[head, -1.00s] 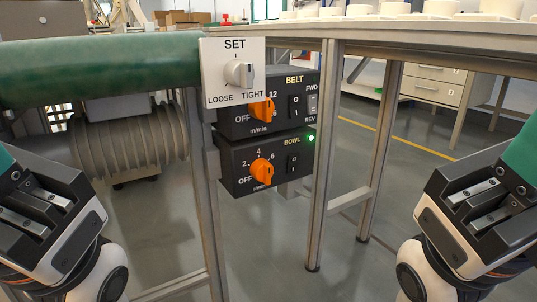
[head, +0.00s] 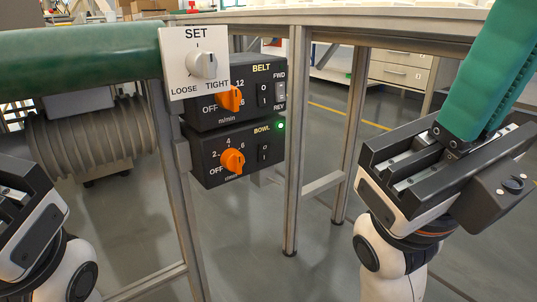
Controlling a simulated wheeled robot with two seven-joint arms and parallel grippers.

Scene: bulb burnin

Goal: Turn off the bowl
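The black BOWL control box (head: 207,145) hangs under the BELT box, left of centre. Its orange knob (head: 232,161) sits on a dial marked OFF, 2, 4 and 6. The knob stands about upright, pointing near 4. A small black rocker switch (head: 263,153) is right of the knob; its position is too small to tell. The BOWL lamp (head: 281,125) glows green. My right gripper (head: 488,75) is at the right, well away from the box, with a green finger pointing up past the frame's top. My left gripper (head: 14,215) is cut off at the left edge; its fingers are hidden.
The BELT box (head: 207,112), with its orange knob (head: 229,98) and switches, is directly above. A white SET plate (head: 180,65) with a grey knob overlaps its upper left. A green roller (head: 80,62) crosses the left. A metal leg (head: 296,150) stands right of the boxes.

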